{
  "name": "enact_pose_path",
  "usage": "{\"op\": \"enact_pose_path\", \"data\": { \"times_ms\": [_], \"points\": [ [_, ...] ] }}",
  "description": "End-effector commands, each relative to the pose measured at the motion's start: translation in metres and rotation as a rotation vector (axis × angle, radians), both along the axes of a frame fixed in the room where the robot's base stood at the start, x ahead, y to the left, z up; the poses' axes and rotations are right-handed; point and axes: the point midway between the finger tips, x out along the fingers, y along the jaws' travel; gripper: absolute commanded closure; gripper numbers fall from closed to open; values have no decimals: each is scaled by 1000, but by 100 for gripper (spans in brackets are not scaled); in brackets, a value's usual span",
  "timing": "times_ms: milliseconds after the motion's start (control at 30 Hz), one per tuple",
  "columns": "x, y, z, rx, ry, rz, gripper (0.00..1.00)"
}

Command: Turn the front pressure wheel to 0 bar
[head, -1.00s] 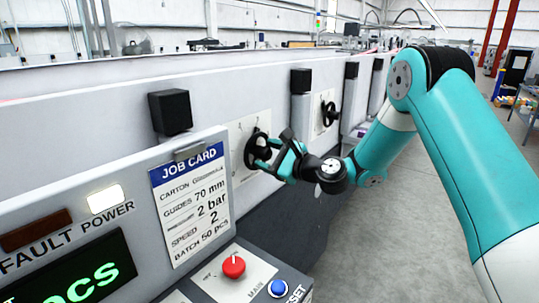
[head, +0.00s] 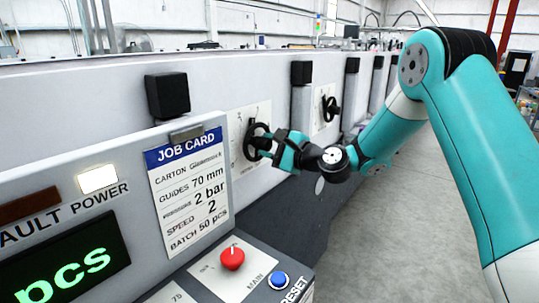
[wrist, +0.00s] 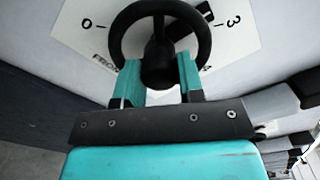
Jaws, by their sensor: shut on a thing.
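The front pressure wheel (head: 257,141) is a black handwheel on a white plate on the machine's grey side, the nearer of two such wheels in the head view. In the wrist view the wheel (wrist: 160,35) fills the top centre, with the plate (wrist: 80,45) behind it. The plate shows 0 at left and 3 at right; a black piece with a light line shows at the wheel's upper right. My gripper (head: 268,148) is at the wheel. In the wrist view its teal fingers (wrist: 159,80) are shut on the lower part of the wheel, partly hiding it.
A panel at front left carries a job card (head: 188,188) reading 2 bar, a red knob (head: 232,258) and a blue reset button (head: 279,280). A second black wheel (head: 329,107) is farther along the machine. Black boxes (head: 167,96) stick out above. Open floor (head: 385,235) lies at right.

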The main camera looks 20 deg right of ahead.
Motion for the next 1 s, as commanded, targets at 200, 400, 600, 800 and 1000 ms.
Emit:
{"op": "enact_pose_path", "data": {
  "times_ms": [200,400,600,800,1000],
  "points": [
    [0,0,-5,-168,-124,0,88],
    [0,0,-6,-323,-236,0,88],
    [0,0,-6,-477,-348,-1,88],
    [0,0,-6,-632,-459,0,88],
    [0,0,-7,-784,-570,1,88]
  ]
}}
